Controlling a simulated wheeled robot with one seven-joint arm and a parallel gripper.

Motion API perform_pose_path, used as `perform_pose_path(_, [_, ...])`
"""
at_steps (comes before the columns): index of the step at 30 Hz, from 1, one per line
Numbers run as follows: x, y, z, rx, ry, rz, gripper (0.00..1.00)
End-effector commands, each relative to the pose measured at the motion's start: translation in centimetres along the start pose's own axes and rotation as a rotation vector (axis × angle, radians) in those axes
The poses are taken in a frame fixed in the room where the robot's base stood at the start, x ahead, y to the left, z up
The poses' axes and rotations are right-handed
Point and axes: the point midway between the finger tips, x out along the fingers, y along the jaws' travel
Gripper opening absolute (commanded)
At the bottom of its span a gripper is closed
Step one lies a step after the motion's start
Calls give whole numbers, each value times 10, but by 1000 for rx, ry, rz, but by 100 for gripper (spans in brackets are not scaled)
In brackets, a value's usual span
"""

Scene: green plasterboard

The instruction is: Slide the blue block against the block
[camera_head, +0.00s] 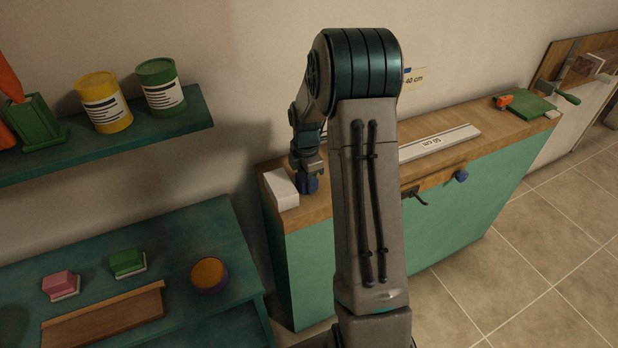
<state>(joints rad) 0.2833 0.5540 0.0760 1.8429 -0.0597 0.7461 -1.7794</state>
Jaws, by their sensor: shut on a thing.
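The blue block (309,184) is small and dark blue, at the left end of the wooden worktop. My gripper (308,174) points down from above and is shut on it. The white block (281,188) lies just left of the blue block, at the worktop's left end. The two blocks are very close; I cannot tell whether they touch. My gripper hides the top of the blue block, and my arm covers the worktop to its right.
The wooden worktop (495,133) tops a green cabinet. A pale labelled bar (438,142) lies along it. A green board (528,107) with an orange tool lies at the far right end. A shelf with cans (104,101) and a green table (200,228) are at left.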

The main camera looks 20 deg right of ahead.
Motion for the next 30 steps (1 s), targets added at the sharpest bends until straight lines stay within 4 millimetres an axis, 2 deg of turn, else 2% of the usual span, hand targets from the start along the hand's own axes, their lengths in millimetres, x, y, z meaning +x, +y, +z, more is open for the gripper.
perform_pose_path(20, [0, 0, -21, -1, 0, 1, 22])
perform_pose_path(30, [0, 0, -19, 1, 1, 1, 22])
